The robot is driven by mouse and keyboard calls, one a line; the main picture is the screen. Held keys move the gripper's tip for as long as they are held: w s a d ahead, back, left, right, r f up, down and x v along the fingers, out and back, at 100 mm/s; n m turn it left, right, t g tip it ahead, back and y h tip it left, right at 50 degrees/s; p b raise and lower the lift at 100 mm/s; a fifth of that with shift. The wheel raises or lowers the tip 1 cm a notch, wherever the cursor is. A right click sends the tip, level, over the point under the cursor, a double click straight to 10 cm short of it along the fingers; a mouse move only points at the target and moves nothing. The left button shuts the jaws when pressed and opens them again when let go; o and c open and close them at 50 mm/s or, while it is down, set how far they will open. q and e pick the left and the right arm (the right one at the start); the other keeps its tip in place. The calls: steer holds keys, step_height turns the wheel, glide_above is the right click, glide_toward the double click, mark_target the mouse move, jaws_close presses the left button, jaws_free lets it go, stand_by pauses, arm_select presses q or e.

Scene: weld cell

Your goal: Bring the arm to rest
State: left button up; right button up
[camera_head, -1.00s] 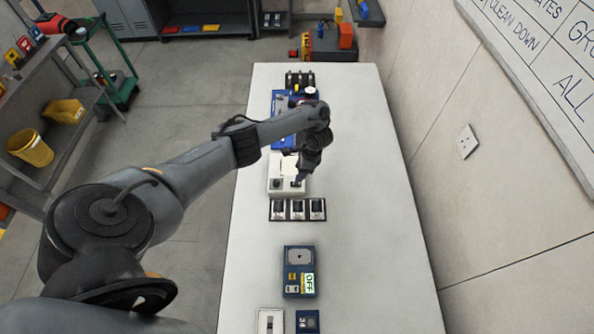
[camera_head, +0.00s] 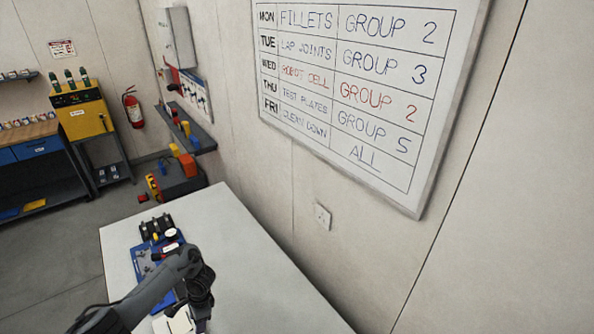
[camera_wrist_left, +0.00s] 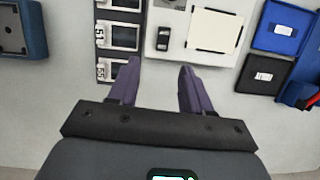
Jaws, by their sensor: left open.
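My left arm (camera_head: 150,295) enters the head view at the bottom left and reaches over the white table. Its dark left gripper (camera_head: 201,300) is above the table, partly cut off by the lower edge, so its fingertips are not clear there. In the left wrist view the left gripper (camera_wrist_left: 158,70) shows two purple fingers, apart, with nothing between them. The fingers are near the front of a white box (camera_wrist_left: 164,68) with a black switch and a pale plate. My right gripper is in neither view.
A blue tray (camera_head: 140,262) lies on the white table (camera_head: 245,245). In the left wrist view, a row of framed slots (camera_wrist_left: 120,52) is left of the white box and a dark blue box (camera_wrist_left: 36,40) is far left. A wall with a whiteboard (camera_head: 330,152) borders the table's right side.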

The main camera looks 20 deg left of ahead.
arm_select(q)
steer(key=w+d+f+m+t, duration=0.1)
steer(key=d+f, duration=0.2)
steer(key=d, duration=0.4)
steer(key=d+f+m+t, duration=0.1)
steer(key=d+f+m, duration=0.15)
steer(key=d, duration=0.35)
steer(key=s+d+r+t+h+p, duration=0.2)
steer(key=s+d+t, duration=0.1)
steer(key=d, duration=1.2)
steer(key=s+d+r+n+t, duration=0.1)
steer(key=s+d+r+n, duration=0.25)
steer(key=s+r, duration=0.45)
steer(key=s+a+r+n+p, duration=0.1)
steer(key=s+a+r+n, duration=0.3)
steer(key=s+r, duration=0.5)
step_height(320, 180, up, 3)
steer(key=shift+a+f, duration=0.1)
steer(key=shift+a, duration=0.35)
steer(key=shift+o, duration=0.2)
steer(key=shift+n, duration=0.3)
